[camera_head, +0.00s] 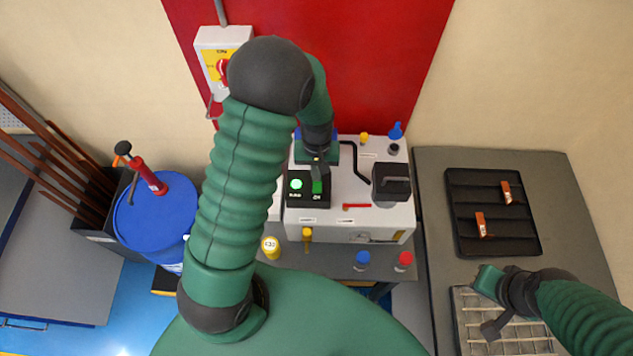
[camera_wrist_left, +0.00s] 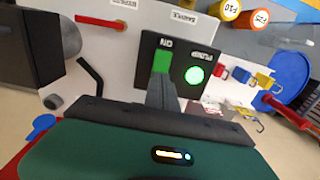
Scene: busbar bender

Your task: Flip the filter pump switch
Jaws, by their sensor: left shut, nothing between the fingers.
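A white machine (camera_head: 350,225) stands against the red wall panel. On its top is a black switch box (camera_head: 306,201) with a green switch (camera_head: 317,187) and a lit green lamp (camera_head: 296,184). In the left wrist view the box (camera_wrist_left: 176,45) carries the words PUMP and ON, with the green switch (camera_wrist_left: 162,59) beside the lit lamp (camera_wrist_left: 194,75). My left gripper (camera_head: 318,174) is shut and empty, its fingertips (camera_wrist_left: 162,90) right at the switch and covering part of it. I cannot tell whether they touch. My right gripper (camera_head: 484,282) is over the right bench; its jaws are unclear.
A red lever (camera_head: 356,206) and a black block (camera_head: 391,182) sit on the machine right of the box. A blue drum (camera_head: 155,215) stands at left. A black tray (camera_head: 492,212) with two orange-brown pieces lies on the right bench, beside a metal grate (camera_head: 470,315).

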